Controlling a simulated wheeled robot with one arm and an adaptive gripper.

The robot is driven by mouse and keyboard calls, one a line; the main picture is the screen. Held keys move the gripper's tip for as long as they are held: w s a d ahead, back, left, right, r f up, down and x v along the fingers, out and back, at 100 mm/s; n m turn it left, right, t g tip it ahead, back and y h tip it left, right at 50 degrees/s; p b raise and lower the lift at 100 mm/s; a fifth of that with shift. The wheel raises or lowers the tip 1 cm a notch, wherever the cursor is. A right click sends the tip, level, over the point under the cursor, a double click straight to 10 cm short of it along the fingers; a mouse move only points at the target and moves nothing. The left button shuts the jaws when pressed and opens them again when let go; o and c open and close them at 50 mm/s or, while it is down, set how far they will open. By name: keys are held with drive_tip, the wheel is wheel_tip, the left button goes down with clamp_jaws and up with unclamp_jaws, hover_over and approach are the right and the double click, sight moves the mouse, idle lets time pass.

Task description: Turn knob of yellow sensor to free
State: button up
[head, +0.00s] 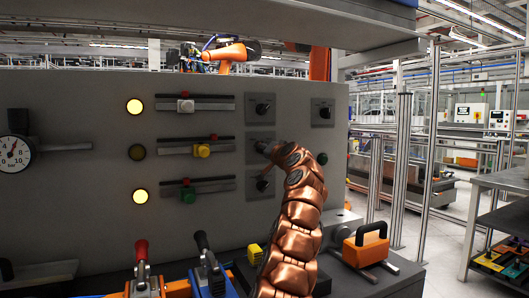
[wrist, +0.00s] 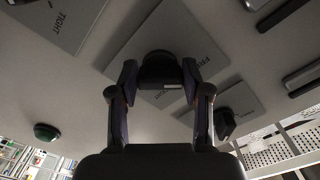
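The yellow slider (head: 202,150) sits on the middle rail of the grey panel, beside an unlit round lamp (head: 137,152). To its right, in the same row, is the dark knob (head: 262,147), partly hidden by my copper arm. The wrist view shows this dark knob (wrist: 160,68) on a tilted-looking square plate (wrist: 135,45) with the word FREE at its right side. A small white mark shows at the knob's lower right edge. My gripper (wrist: 160,80) has one finger at each side of the knob, with no clear gap. In the head view its fingers are largely hidden.
Similar knobs sit above (head: 261,107), below (head: 263,184) and at the upper right (head: 322,112). White (head: 186,106) and green (head: 188,195) sliders are in the other rows, beside lit lamps.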

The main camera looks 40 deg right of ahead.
drive_tip(key=o, duration=0.5)
drive_tip(key=shift+c, duration=0.2)
drive_tip(key=v, duration=1.1)
drive_tip(key=shift+s, duration=0.4)
idle(0.7)
drive_tip(key=shift+a, duration=0.2)
idle(0.6)
